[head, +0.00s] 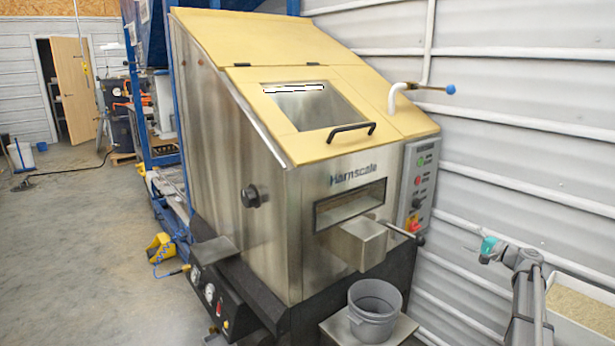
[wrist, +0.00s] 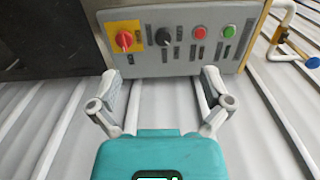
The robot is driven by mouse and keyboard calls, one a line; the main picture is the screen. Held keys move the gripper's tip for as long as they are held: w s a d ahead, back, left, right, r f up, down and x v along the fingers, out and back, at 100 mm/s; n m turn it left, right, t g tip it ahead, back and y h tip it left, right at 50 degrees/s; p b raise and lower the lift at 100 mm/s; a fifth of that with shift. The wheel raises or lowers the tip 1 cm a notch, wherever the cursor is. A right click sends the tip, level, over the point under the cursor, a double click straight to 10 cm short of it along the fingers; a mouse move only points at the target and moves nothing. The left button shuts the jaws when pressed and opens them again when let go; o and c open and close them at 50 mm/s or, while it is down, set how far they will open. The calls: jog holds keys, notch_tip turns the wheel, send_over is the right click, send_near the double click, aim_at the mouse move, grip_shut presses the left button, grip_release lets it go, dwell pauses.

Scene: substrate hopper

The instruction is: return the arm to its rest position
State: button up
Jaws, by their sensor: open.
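My gripper (wrist: 160,95) is open and empty in the wrist view, its two grey fingers spread apart in front of its teal body. Beyond the fingertips is the hopper's control panel (wrist: 180,48), with a red knob on yellow, a black knob, and red and green buttons. No contact with the panel shows. In the head view, my arm (head: 528,285) stands at the lower right, apart from the hopper, with a teal part at its upper end. The gripper's fingers are too small to make out there.
The steel hopper (head: 300,235) has a closed yellow lid with a black handle (head: 351,129). A grey bucket (head: 374,308) stands below its outlet. A pale bin of granular material (head: 582,308) is beside my arm. The corrugated wall (head: 520,120) is close behind. Open floor lies left.

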jog(key=s+a+f+n+g+h+b, duration=0.1)
jog(key=s+a+f+n+g+b, duration=0.15)
jog(key=s+a+f, duration=0.4)
jog(key=s+a+f+n+g+b, duration=0.1)
jog(key=a+f+g, duration=0.25)
jog(key=a, duration=0.65)
jog(key=s+a+f+n+g+h+b, duration=0.1)
jog(key=s+a+f+n+g, duration=0.2)
jog(key=a+f, duration=0.45)
jog(key=s+a+f+n+g+h+b, duration=0.2)
jog(key=s+a+f+g+h+b, duration=0.3)
jog(key=s, duration=0.6)
jog(key=s+a+f+n+h+b, duration=0.15)
jog(key=s+a+f+h, duration=0.35)
jog(key=s, duration=0.6)
notch_tip(320, 180, up, 33)
jog(key=a+y+p, duration=0.1)
jog(key=p, duration=3.4)
jog(key=shift+a, duration=0.15)
jog(key=shift+s, duration=0.1)
